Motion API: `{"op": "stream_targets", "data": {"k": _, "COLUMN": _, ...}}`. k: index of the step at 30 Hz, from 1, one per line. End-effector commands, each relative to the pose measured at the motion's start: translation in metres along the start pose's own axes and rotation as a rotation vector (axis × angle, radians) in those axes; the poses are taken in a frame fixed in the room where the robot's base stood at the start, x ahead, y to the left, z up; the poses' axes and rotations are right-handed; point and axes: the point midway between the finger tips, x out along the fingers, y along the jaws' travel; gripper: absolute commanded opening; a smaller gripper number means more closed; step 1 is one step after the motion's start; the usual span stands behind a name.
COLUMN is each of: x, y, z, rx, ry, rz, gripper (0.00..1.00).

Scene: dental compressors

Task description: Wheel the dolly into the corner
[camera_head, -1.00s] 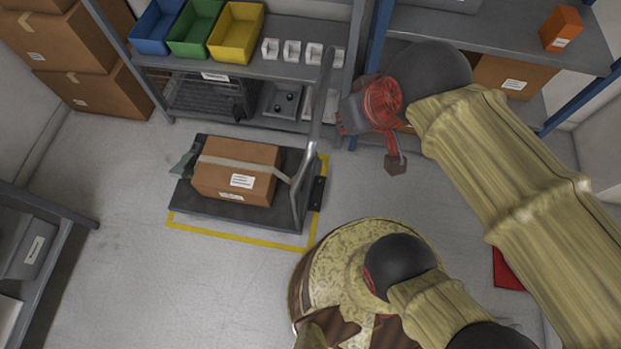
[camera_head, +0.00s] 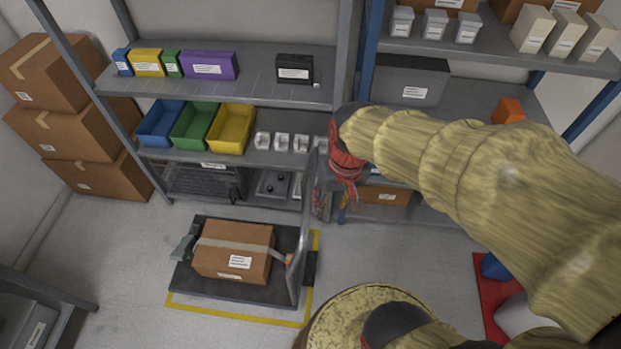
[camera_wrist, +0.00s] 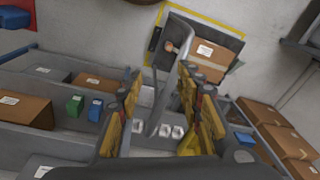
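The dolly has a dark flat platform (camera_head: 188,278) and a tall grey push handle (camera_head: 300,235) at its right end. A strapped cardboard box (camera_head: 228,262) rides on it. The dolly stands within a yellow floor outline (camera_head: 235,313), close in front of the shelves. My gripper (camera_head: 340,185), partly covered by my arm in the head view, is just right of the handle's top. In the wrist view, my gripper (camera_wrist: 160,92) has its fingers apart, and the handle (camera_wrist: 168,75) shows between and beyond them. I cannot tell whether they touch it.
Grey shelves (camera_head: 235,95) with coloured bins stand behind the dolly. Stacked cartons (camera_head: 85,130) fill the back left corner. A low rack (camera_head: 40,310) stands at left. A red mat (camera_head: 490,270) lies at right. Floor left of the dolly (camera_head: 120,255) is clear.

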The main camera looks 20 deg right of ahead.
Motion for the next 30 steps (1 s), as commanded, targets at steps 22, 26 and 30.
{"op": "stream_targets", "data": {"k": 22, "x": 0.093, "y": 0.002, "z": -0.128, "rx": 0.371, "ry": -0.048, "rz": -0.121, "gripper": 0.36}}
{"op": "stream_targets", "data": {"k": 26, "x": 0.107, "y": 0.001, "z": -0.127, "rx": 0.371, "ry": -0.046, "rz": -0.120, "gripper": 0.36}}
{"op": "stream_targets", "data": {"k": 30, "x": 0.129, "y": -0.002, "z": -0.127, "rx": 0.369, "ry": -0.046, "rz": -0.119, "gripper": 0.36}}
